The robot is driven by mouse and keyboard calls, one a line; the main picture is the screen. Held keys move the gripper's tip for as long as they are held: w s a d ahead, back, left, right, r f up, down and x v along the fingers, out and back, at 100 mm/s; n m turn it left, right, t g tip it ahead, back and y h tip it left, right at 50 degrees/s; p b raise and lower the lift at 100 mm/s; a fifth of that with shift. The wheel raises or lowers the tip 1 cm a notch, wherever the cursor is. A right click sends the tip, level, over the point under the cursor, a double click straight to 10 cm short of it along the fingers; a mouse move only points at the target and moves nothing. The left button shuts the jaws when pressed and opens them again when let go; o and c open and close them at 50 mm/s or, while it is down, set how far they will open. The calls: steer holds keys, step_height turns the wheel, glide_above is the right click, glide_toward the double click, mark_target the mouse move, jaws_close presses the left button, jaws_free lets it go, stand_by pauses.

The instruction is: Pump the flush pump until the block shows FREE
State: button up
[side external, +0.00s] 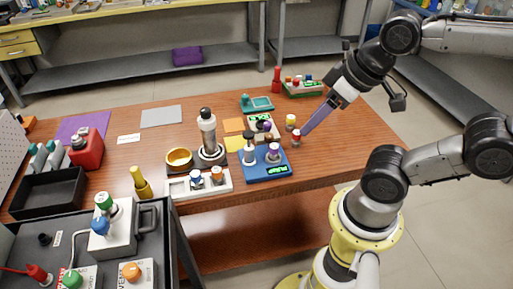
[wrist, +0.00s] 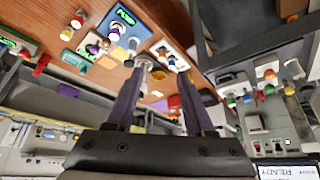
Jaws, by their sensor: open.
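A blue block (side external: 285,157) stands on the wooden table, with a small green-lit display (side external: 277,170) on its front right. A white post with a dark top (side external: 249,150) and a purple-topped knob (side external: 273,151) stand on it; which one is the flush pump I cannot tell. The wrist view also shows the blue block (wrist: 112,22), its display reading what looks like PUMP (wrist: 124,16). In the wrist view the fingers (wrist: 160,73) are spread.
A red-topped knob (side external: 296,138) and a yellow-topped one (side external: 291,121) are close to my fingertips. Behind the block are a beige panel (side external: 257,121) and a teal tray (side external: 256,103). A silver cylinder (side external: 208,133) and a white rack (side external: 180,187) stand left.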

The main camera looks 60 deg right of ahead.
steer(key=shift+m, duration=0.7)
steer(key=c, duration=0.5)
steer(key=r+m, duration=0.1)
steer(key=w+r+m, duration=0.1)
steer(key=m, duration=0.1)
steer(key=shift+w+a, duration=0.15)
steer(key=shift+w, duration=0.1)
jaws_close()
steer(key=m+g+y, duration=0.1)
steer(key=m+g, duration=0.4)
steer(key=m, duration=1.2)
glide_above(250, 131)
steer(key=d, duration=0.1)
step_height(250, 131, down, 12)
steer(key=shift+s+r, duration=0.1)
steer(key=shift+s, duration=0.1)
steer(key=shift+w+a+f, duration=0.1)
steer(key=shift+a+f, duration=0.1)
steer(key=shift+f, duration=1.55)
steer(key=shift+a+f, duration=0.2)
steer(key=shift+f, duration=1.5)
